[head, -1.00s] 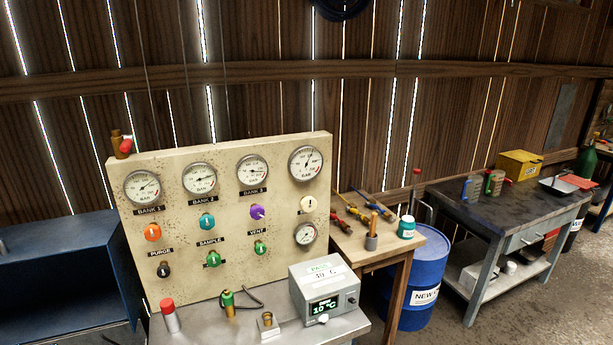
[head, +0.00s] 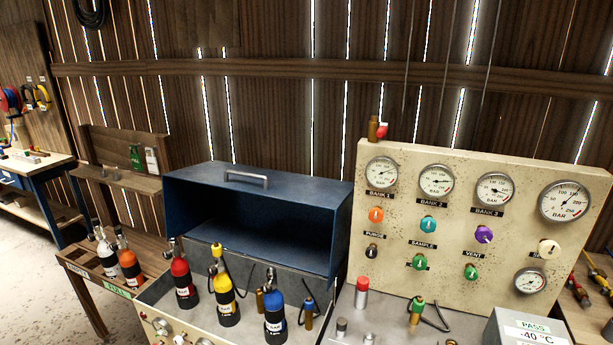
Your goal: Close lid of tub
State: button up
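A grey tub (head: 205,330) stands at the bottom centre of the head view, its top open. Red (head: 184,288), yellow (head: 226,303) and blue (head: 276,324) cylinders stand upright in it. A blue hollow lid or hood (head: 320,192) with a grey handle (head: 246,178) on top stands raised behind the cylinders. Its dark inside faces forward. How it joins the tub is hard to tell. The tub's front lower part is cut off by the picture edge. My gripper is not in view.
A gauge panel (head: 395,275) stands just right of the hood, above a metal bench with a red-capped cylinder (head: 361,293) and a grey meter box (head: 520,330). A wooden rack (head: 95,290) with two cylinders is at left. Floor (head: 30,285) shows clear at far left.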

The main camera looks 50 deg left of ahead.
aim_at(298, 221)
jog(key=u, duration=2.3)
jog(key=i+j, duration=0.35)
jog(key=i, duration=0.15)
jog(key=i+j, duration=0.35)
jog(key=i, duration=0.15)
